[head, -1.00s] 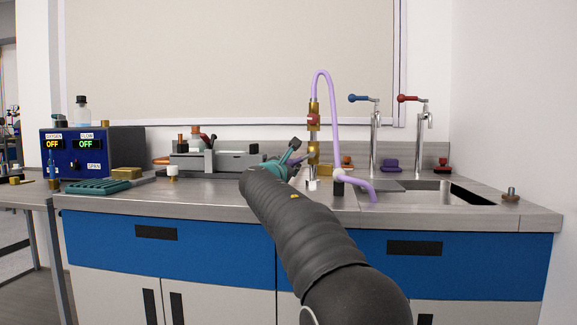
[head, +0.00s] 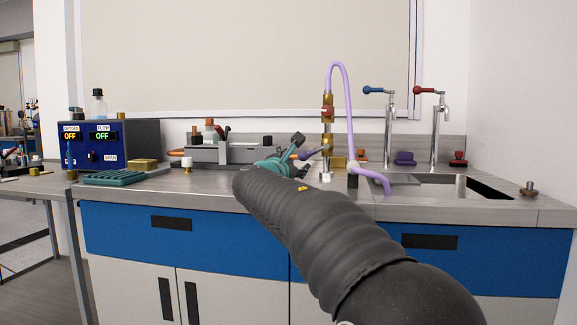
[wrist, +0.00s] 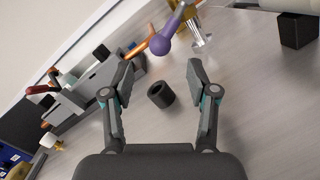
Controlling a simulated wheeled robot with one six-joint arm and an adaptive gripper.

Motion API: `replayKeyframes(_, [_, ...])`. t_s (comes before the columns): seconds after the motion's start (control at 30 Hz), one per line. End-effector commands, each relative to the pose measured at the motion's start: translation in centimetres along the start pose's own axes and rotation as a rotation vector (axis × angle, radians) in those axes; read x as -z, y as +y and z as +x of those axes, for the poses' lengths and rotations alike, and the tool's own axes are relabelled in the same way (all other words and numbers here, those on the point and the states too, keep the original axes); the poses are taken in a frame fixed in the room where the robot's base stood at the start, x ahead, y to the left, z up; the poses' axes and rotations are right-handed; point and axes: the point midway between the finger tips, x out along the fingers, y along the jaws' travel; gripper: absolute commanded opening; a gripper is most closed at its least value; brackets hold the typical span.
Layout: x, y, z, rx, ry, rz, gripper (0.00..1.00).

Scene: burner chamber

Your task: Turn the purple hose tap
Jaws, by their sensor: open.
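The hose tap is an upright brass fitting (head: 327,130) at the middle of the bench, with a looped lilac hose (head: 348,105). A purple lever (head: 311,154) points left from its lower part. In the wrist view, the lever's rounded purple end (wrist: 160,45) lies just beyond the gap between my fingertips, nearer the left one. My gripper (wrist: 163,62) is open and empty, with the lever apart from both fingers. In the head view my gripper (head: 300,146) is just left of the tap, partly hidden by my arm.
A small black cylinder (wrist: 160,94) shows between my fingers, below on the counter. A grey apparatus (head: 232,153) and a blue control box (head: 105,144) stand left. Blue-handled (head: 390,125) and red-handled (head: 436,125) faucets and a sink (head: 450,186) are right.

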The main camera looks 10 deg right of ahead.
Motion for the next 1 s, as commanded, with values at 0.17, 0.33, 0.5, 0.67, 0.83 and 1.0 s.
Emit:
replayKeyframes(0.17, [0.0, 0.1, -2.6, -0.001, 0.000, 0.000, 0.59])
replayKeyframes(0.33, [-0.1, 0.0, -3.6, -0.001, -0.001, 0.000, 0.59])
replayKeyframes(0.5, [0.0, 0.0, -3.8, 0.000, -0.001, 0.000, 0.59])
replayKeyframes(0.67, [0.0, 0.0, -3.8, 0.000, -0.001, 0.001, 0.49])
replayKeyframes(0.83, [-1.4, -0.3, -3.8, 0.032, 0.003, 0.092, 0.06])
replayKeyframes(1.0, [-6.0, -1.5, -4.2, 0.154, 0.024, 0.461, 0.00])
